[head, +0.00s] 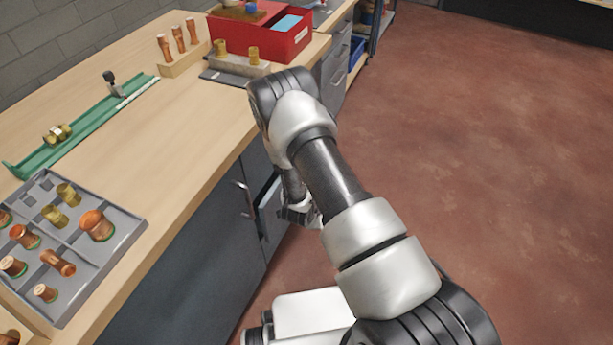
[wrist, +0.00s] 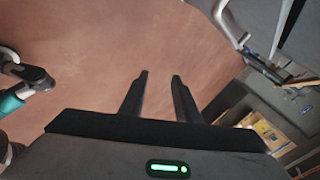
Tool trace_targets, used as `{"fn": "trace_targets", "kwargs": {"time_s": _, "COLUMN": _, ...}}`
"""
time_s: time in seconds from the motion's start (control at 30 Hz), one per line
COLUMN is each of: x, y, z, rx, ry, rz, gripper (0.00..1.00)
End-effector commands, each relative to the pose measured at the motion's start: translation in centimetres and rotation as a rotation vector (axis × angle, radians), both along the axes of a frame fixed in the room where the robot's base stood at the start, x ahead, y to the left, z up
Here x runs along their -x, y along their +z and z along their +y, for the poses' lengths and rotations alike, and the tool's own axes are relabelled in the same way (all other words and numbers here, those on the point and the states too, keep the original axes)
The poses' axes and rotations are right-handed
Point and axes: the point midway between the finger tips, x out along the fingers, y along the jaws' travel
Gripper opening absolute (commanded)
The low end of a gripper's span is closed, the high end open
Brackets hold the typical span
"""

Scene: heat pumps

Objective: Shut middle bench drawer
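A grey bench drawer (head: 268,207) stands partly pulled out from the bench front in the head view, its pale inner edge showing; my arm hides much of it. In the wrist view, a grey front with a metal bar handle (wrist: 231,27) is at the upper right, with a light edge beside it. My gripper (head: 300,213) is low beside the drawer in the head view, partly hidden by my arm. In the wrist view my gripper (wrist: 160,75) has its two dark fingers apart, nothing between them, with the floor behind. I see no contact with the drawer.
The wooden bench top (head: 200,120) holds a grey tray (head: 112,245) of copper and brass fittings, a green rail (head: 85,125) and a red box (head: 290,45). A vertical handle (head: 244,200) projects from the bench front. Red-brown floor (head: 480,150) is clear to the right.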

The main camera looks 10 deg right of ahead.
Motion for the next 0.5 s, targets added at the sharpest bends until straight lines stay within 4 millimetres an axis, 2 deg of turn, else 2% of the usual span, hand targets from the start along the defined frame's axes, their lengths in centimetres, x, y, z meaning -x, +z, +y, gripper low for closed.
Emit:
{"fn": "trace_targets", "kwargs": {"time_s": 0.03, "x": 0.2, "y": -1.1, "z": 0.8, "rx": 0.086, "ry": 0.075, "rz": -0.063, "gripper": 0.29}}
{"fn": "trace_targets", "kwargs": {"time_s": 0.2, "x": 0.0, "y": 0.2, "z": 4.2, "rx": 0.275, "ry": 0.300, "rz": -0.308, "gripper": 0.29}}
{"fn": "trace_targets", "kwargs": {"time_s": 0.37, "x": 0.6, "y": 1.5, "z": 7.1, "rx": 0.340, "ry": 0.431, "rz": -0.454, "gripper": 0.29}}
{"fn": "trace_targets", "kwargs": {"time_s": 0.5, "x": 0.4, "y": 2.0, "z": 7.9, "rx": 0.354, "ry": 0.463, "rz": -0.497, "gripper": 0.29}}
